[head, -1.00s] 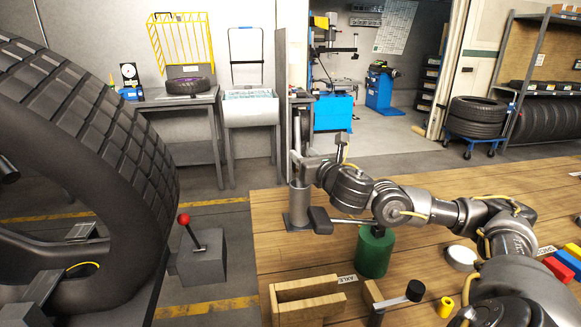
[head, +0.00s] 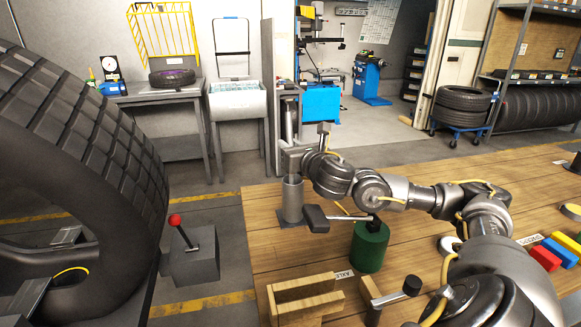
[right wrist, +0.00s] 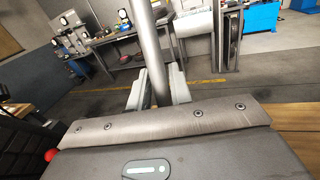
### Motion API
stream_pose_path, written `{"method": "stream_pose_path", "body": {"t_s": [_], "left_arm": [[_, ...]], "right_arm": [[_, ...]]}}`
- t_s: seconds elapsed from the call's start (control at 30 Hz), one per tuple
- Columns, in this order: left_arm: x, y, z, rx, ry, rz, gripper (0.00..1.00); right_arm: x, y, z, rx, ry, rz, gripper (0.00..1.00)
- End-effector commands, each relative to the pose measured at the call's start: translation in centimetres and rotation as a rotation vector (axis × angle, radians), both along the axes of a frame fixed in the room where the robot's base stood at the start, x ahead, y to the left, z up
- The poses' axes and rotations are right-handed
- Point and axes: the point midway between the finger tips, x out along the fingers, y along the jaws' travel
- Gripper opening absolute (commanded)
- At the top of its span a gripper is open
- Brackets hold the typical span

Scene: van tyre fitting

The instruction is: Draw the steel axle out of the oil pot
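The oil pot looks to be the grey metal cylinder (head: 292,203) on a square foot at the wooden bench's far left corner. My right gripper (head: 294,158) is just above its mouth. In the right wrist view the steel axle (right wrist: 148,45) is a smooth grey rod standing upright between the two fingers (right wrist: 157,88), which look closed on it. Its lower end is hidden. In the head view the gripper hides most of the axle, so how much sits in the pot cannot be told. My left gripper is not in view.
A black-headed tool (head: 316,217) and a green pot (head: 370,248) are close to the right of the cylinder. A wooden cradle (head: 305,297) by an AXLE label (head: 345,273) is in front. A big tyre (head: 85,150) and a red-knobbed lever box (head: 195,258) stand left.

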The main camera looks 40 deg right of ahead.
Motion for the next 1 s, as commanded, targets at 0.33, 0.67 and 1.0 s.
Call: {"method": "stream_pose_path", "body": {"t_s": [0.33, 0.67, 1.0], "left_arm": [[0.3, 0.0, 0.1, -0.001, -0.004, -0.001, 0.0], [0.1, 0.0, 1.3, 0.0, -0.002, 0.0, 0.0], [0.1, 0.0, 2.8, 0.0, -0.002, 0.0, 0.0]], "right_arm": [[-0.1, -0.1, 0.2, 0.0, -0.003, -0.001, 0.0], [0.2, -0.3, 1.6, 0.001, -0.004, -0.002, 0.0], [0.5, -0.5, 3.3, 0.001, -0.005, -0.002, 0.0]]}}
